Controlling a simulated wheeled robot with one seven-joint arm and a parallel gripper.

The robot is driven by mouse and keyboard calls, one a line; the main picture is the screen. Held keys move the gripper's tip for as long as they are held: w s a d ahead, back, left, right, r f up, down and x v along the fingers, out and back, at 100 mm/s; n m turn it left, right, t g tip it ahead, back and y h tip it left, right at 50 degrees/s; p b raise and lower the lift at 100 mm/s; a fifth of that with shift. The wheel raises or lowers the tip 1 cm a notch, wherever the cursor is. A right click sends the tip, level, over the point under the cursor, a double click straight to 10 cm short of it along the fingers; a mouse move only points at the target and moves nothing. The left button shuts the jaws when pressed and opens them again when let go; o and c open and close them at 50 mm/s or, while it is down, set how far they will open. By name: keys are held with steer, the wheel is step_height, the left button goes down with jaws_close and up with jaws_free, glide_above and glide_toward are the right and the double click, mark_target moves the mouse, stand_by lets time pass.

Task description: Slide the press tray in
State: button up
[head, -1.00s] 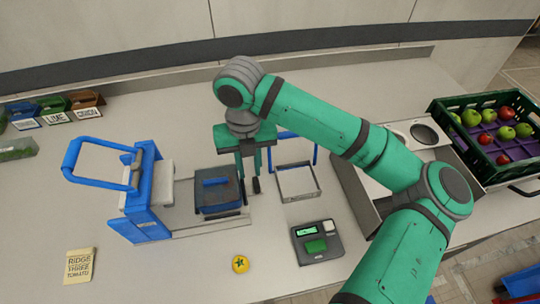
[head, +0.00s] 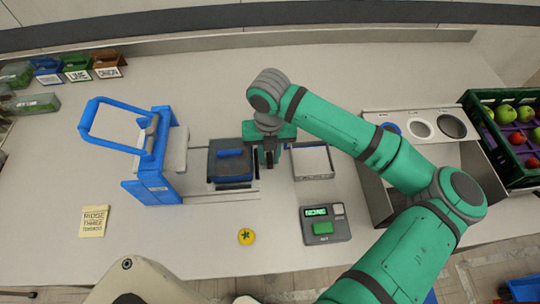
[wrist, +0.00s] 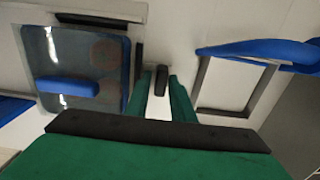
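The press tray (head: 214,166) is dark with a blue block on top. It sits on a pale base right of the blue press frame (head: 158,165), with open base between them. It also shows at the left of the wrist view (wrist: 115,95). A dark upright post (wrist: 161,80) stands at the tray's right side. My gripper (head: 268,160) is lowered over this post. In the wrist view its two fingers (wrist: 161,88) are close together on either side of the post and appear shut on it. Exact finger contact is hard to see.
A square pale tray with a grey rim (head: 313,175) stands just right of my gripper. A note card (head: 94,221) is at the left, a fruit crate (head: 475,108) at the right.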

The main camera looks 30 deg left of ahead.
steer(key=shift+f, duration=0.2)
jaws_close()
